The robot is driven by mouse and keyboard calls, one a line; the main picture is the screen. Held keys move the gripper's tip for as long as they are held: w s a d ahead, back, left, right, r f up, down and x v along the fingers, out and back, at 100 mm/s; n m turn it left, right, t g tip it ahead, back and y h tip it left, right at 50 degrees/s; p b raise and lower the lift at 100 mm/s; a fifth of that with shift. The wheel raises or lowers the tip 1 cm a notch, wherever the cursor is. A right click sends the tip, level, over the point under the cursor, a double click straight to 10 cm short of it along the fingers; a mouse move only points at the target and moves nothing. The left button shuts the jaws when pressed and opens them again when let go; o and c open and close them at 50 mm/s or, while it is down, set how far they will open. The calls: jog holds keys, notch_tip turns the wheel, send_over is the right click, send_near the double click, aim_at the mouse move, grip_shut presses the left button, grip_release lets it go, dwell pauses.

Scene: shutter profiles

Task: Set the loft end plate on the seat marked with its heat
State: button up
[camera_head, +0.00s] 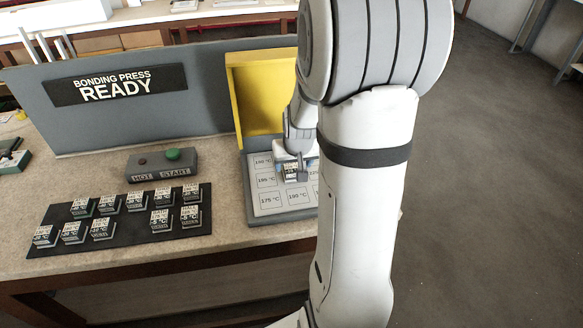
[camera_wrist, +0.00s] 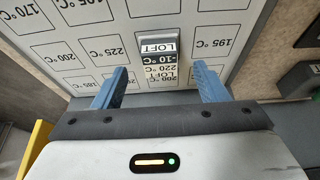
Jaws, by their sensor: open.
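The loft end plate (camera_wrist: 156,58) is a small block with a dark face and pale lettering, lying on the seat board in the wrist view. Its upside-down text reads LOFT, 10 °C and 220 °C. My gripper (camera_wrist: 160,70) is open, with one blue finger on each side of the plate and a gap to both. The plate covers the marking beneath it. Neighbouring seats on the seat board (camera_wrist: 213,60) read 200, 225 and 195 °C. In the head view my gripper (camera_head: 295,168) is low over the board, partly hiding the plate.
A yellow panel (camera_head: 262,95) stands behind the board. The dark rack (camera_head: 130,236) at left holds several similar plates. A control box (camera_head: 163,164) with HOT and START stands between. The grey press panel (camera_head: 150,115) reads BONDING PRESS READY.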

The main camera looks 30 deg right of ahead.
jog(key=d+v, duration=0.1)
jog(key=v, duration=0.7)
jog(key=s+a+r+n+g+y, duration=0.1)
jog(key=s+a+r+n, duration=0.2)
jog(key=s+a, duration=1.1)
jog(key=shift+s+r, duration=0.55)
jog(key=shift+r, duration=0.4)
jog(key=shift+a, duration=0.15)
jog(key=shift+c, duration=0.5)
